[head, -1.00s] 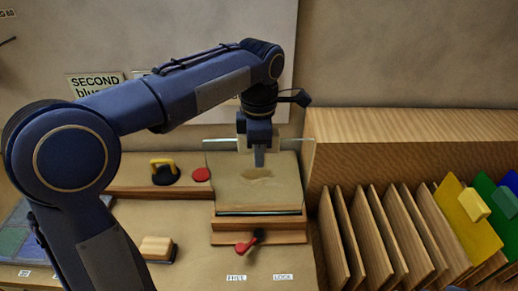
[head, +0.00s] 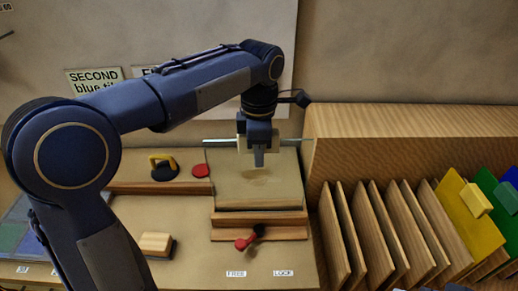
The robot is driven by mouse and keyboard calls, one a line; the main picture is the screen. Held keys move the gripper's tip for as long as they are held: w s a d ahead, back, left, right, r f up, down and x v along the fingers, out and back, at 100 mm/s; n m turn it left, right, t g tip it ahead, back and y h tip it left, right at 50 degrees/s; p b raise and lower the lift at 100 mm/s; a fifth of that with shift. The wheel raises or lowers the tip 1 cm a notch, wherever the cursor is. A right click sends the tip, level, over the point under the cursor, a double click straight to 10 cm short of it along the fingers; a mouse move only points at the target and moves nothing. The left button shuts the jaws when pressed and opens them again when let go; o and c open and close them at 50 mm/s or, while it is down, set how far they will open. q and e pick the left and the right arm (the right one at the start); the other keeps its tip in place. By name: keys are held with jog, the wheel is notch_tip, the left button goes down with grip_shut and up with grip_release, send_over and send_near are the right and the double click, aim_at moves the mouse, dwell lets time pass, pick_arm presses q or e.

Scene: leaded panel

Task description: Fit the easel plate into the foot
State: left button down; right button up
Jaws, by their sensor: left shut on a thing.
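My left gripper (head: 259,158) is shut on the top of a clear plate. The easel plate (head: 222,141) shows best as a thin pale top edge running left and right of the gripper; the rest of it is see-through and hard to make out. The wooden foot (head: 285,219) is a stepped block below and in front of the gripper. Whether the plate's lower edge is in the foot I cannot tell. A lever with a red knob (head: 241,244) sits at the foot's front, its knob toward the FREE label (head: 236,274). My right gripper is not in view.
A LOCK label (head: 284,273) lies right of FREE. A wooden rack (head: 340,230) with upright boards and coloured panes stands at right. A yellow-handled black tool (head: 163,167), a red disc (head: 201,171) and a wooden block (head: 155,244) lie left of the foot.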

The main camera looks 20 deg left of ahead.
pick_arm(q)
jog(key=shift+f+b, duration=1)
jog(key=shift+f, duration=0.55)
dwell(0.4)
jog(key=c, duration=1.1)
grip_release()
jog(key=shift+f, duration=0.15)
